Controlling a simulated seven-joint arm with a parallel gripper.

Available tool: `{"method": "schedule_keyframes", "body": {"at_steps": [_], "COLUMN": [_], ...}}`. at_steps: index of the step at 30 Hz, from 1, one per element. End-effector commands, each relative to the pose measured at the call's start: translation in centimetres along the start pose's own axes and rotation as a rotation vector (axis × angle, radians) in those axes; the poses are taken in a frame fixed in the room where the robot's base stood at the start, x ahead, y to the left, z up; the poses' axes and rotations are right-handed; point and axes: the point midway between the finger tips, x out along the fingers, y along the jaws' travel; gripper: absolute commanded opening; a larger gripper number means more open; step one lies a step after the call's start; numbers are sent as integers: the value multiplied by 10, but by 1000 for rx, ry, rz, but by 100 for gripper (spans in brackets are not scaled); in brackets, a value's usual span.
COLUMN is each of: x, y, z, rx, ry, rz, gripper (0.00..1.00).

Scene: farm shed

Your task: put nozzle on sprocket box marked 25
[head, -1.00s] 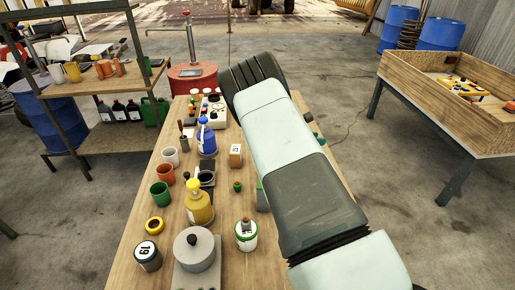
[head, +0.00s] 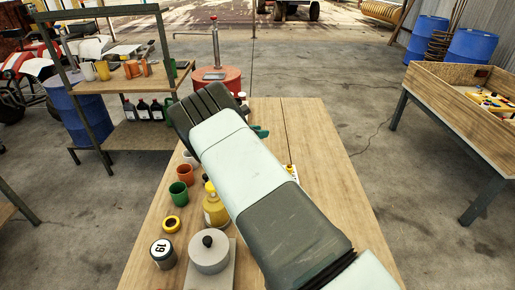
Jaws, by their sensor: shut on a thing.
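My arm reaches from the lower right over the table. The dark end by my gripper (head: 202,108) is at the far left part of the table, and its fingertips are hidden behind the arm. A green piece (head: 260,132), which I take for the nozzle, sticks out just right of the arm's end. It is held by my gripper, though the grip itself is hidden. I cannot make out a sprocket box marked 25. A small white and yellow thing (head: 291,171) shows partly beside the arm's right edge, and I cannot tell what it is.
On the left side of the wooden table (head: 345,215) stand orange (head: 186,174) and green (head: 178,192) cups, a yellow bottle (head: 214,211), a yellow ring (head: 171,225), a tin marked 19 (head: 163,254) and a grey lidded pot (head: 208,254). The table's right half is mostly bare.

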Motion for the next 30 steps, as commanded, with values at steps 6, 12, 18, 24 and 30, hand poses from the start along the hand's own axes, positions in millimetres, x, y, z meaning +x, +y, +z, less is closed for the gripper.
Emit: {"method": "schedule_keyframes", "body": {"at_steps": [6,12,18,24,30], "x": [9,19,23,24,24], "y": [0,0,0,0,0], "z": [-21,-44,-54,-56,-57], "rx": [1,-1,3,2,2], "ry": [-1,1,0,0,0], "rz": [0,0,0,0,0], "gripper": [4,4,4,4,53]}}
